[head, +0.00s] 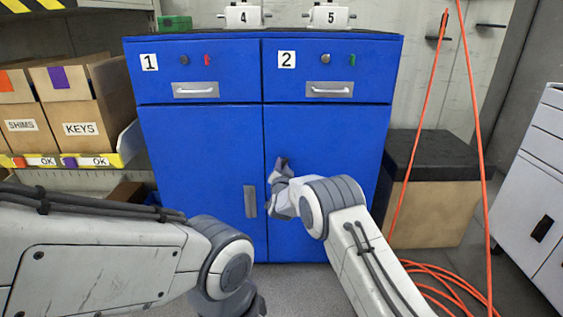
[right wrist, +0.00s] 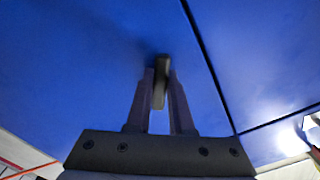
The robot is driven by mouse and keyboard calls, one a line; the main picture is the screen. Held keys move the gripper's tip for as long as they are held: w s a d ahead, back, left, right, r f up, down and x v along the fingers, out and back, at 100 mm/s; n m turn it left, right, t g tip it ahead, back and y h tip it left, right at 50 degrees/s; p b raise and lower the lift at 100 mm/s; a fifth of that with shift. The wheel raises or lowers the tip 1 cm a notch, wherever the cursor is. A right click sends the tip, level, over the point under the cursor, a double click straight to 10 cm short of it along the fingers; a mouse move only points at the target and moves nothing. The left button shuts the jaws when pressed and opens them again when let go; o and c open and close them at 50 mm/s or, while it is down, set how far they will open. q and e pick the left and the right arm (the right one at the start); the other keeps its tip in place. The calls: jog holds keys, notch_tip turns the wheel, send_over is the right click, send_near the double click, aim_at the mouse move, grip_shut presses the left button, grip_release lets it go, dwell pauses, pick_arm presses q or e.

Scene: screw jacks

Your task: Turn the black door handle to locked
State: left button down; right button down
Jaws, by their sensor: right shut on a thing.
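The blue cabinet (head: 200,140) has two lower doors. The black door handle (right wrist: 161,78) shows in the right wrist view as a dark upright bar between my fingers, against the blue door. My right gripper (right wrist: 161,90) is shut on it. In the head view my right gripper (head: 280,168) is at the right lower door (head: 335,150), and its own wrist covers most of the handle there. My left arm's wrist is low in the head view; its gripper shows only as a dark part at the bottom edge, jaws unclear.
A grey upright handle (head: 250,201) is on the left lower door. Drawers 1 and 2 with silver pulls (head: 329,90) are above. A box with a black lid (head: 440,155) and orange cable (head: 450,282) are on the right. Cardboard boxes (head: 85,95) stand left.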

jog(key=n+p, duration=0.1)
jog(key=n, duration=0.2)
jog(key=shift+n, duration=0.4)
jog(key=shift+n+p, duration=0.85)
jog(key=shift+n, duration=0.85)
jog(key=c, duration=0.8)
grip_release()
jog(key=shift+s, duration=0.1)
